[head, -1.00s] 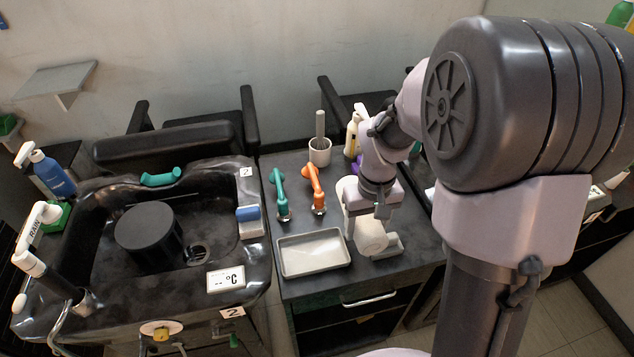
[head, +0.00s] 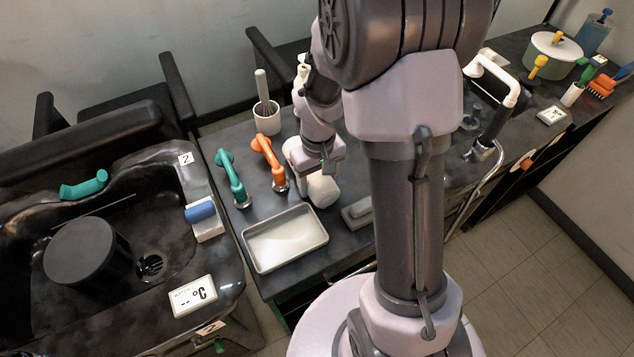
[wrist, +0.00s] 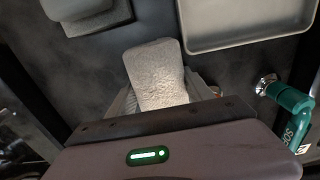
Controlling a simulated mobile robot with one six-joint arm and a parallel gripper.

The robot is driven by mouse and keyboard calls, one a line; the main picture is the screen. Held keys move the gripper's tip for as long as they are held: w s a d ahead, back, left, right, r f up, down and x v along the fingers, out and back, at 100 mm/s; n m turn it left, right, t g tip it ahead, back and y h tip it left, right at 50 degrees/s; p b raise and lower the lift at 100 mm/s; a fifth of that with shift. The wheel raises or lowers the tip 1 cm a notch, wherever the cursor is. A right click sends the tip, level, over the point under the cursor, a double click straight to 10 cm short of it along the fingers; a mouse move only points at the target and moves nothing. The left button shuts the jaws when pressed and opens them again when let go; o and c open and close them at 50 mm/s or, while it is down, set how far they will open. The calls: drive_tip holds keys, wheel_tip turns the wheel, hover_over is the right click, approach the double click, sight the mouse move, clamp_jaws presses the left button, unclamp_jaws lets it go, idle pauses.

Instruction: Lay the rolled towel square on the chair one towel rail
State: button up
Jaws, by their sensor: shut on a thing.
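My gripper (wrist: 160,98) is shut on the white rolled towel (wrist: 158,72), which points away from my wrist between the two fingers. In the head view the towel (head: 322,190) shows as a pale roll end below my wrist, between the metal tray and a grey block. Its height above the counter is hard to judge. I cannot make out a chair one towel rail for certain in either view.
A metal tray (head: 286,238) and a grey block (head: 357,213) are near the towel. Basin two (head: 150,262) is left; a white-headed sprayer (head: 492,75) is right.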

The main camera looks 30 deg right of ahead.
drive_tip(key=o, duration=1.4)
drive_tip(key=shift+f, duration=0.1)
